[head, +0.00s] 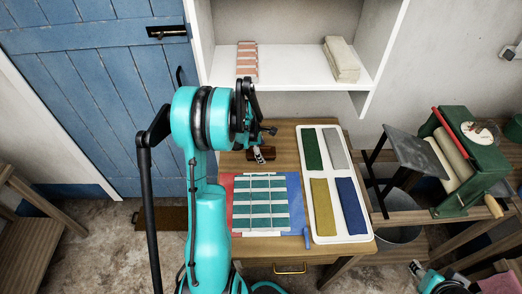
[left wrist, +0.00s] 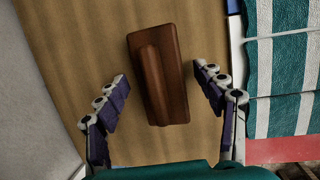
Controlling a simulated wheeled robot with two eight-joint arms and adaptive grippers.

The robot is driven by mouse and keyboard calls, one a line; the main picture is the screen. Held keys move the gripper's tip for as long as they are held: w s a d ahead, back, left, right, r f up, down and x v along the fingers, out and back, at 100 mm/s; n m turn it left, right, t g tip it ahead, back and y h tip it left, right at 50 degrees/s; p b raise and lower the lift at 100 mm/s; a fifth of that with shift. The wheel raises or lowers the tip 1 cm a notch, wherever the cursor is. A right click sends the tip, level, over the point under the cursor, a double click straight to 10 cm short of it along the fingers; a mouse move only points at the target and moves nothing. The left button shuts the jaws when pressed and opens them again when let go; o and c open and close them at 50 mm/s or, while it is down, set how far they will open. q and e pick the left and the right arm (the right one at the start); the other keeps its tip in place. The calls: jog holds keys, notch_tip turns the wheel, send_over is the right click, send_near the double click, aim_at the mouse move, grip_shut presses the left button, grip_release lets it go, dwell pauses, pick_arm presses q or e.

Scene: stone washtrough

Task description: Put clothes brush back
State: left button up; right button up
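The clothes brush (left wrist: 160,75), a dark brown wooden block with a raised ridge along it, lies on the bare wooden table top. In the head view the brush (head: 262,154) shows near the table's back left, partly hidden by my left gripper (head: 260,131). In the left wrist view the two fingers of my left gripper (left wrist: 161,74) are spread on either side of the brush, with a gap on each side. My right gripper (head: 452,284) shows only in part at the bottom right edge, and its fingers cannot be made out clearly.
A teal-and-white striped cloth (head: 261,205) lies on a red and blue mat. A white tray (head: 325,182) with several coloured pieces stands right of it. The shelf (head: 295,66) behind holds a striped stack (head: 247,62) and beige cloth (head: 342,59). A green mangle (head: 465,155) stands right.

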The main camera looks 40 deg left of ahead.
pick_arm(q)
jog(key=shift+r, duration=0.1)
jog(key=shift+s+a+r+p, duration=0.3)
jog(key=shift+s+r+p, duration=0.25)
jog(key=shift+r+p, duration=0.15)
jog(key=s+a, duration=0.1)
jog(key=s, duration=0.2)
jog(key=s+a+p, duration=0.1)
jog(key=s, duration=0.3)
jog(key=s+a, duration=0.2)
jog(key=s, duration=0.1)
jog(key=shift+s, duration=0.2)
jog(key=w+d+r+m, duration=0.3)
jog(key=d+r+m, duration=0.3)
jog(key=d+r, duration=0.25)
jog(key=s+d+r+m+t, duration=0.2)
jog(key=s+d+r+m, duration=0.2)
jog(key=d+m, duration=0.6)
jog(key=s+d+r+m+t+y, duration=0.1)
jog(key=s+d+r+m+t, duration=0.1)
jog(key=d+r+m, duration=0.4)
jog(key=s+d+m, duration=0.1)
jog(key=d+m, duration=0.3)
jog(key=d, duration=0.2)
jog(key=shift+s, duration=0.4)
